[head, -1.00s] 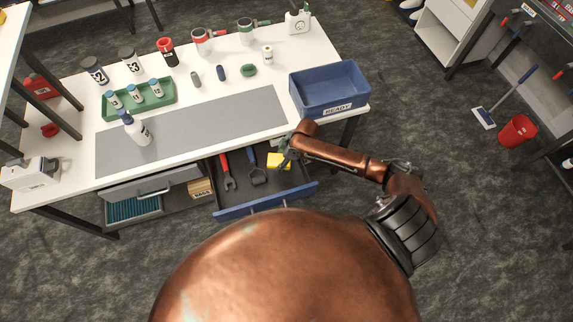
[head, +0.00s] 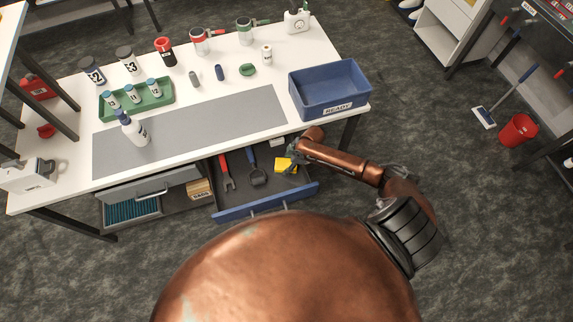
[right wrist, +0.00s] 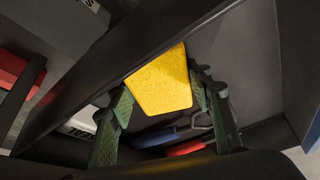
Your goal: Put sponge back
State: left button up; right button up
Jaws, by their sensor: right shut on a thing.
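The yellow sponge (head: 285,165) is at the right end of the open drawer (head: 300,189) under the bench. My right gripper (head: 292,158) reaches into the drawer and is shut on the sponge. In the right wrist view the sponge (right wrist: 160,84) sits between the two green-grey fingers (right wrist: 160,98), its broad face showing, with drawer walls close around it. I cannot tell whether the sponge touches the drawer floor. My left gripper is not in view.
Red-handled pliers (head: 226,172) and a blue-handled tool (head: 255,172) lie in the drawer left of the sponge. The white bench top (head: 318,58) is above, with a blue READY bin (head: 308,101) at its right end. A grey mat (head: 190,130) has mostly free room.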

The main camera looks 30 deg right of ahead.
jog(key=o, duration=1.1)
jog(key=p+v, duration=0.2)
jog(key=v, duration=1)
jog(key=shift+a, duration=0.15)
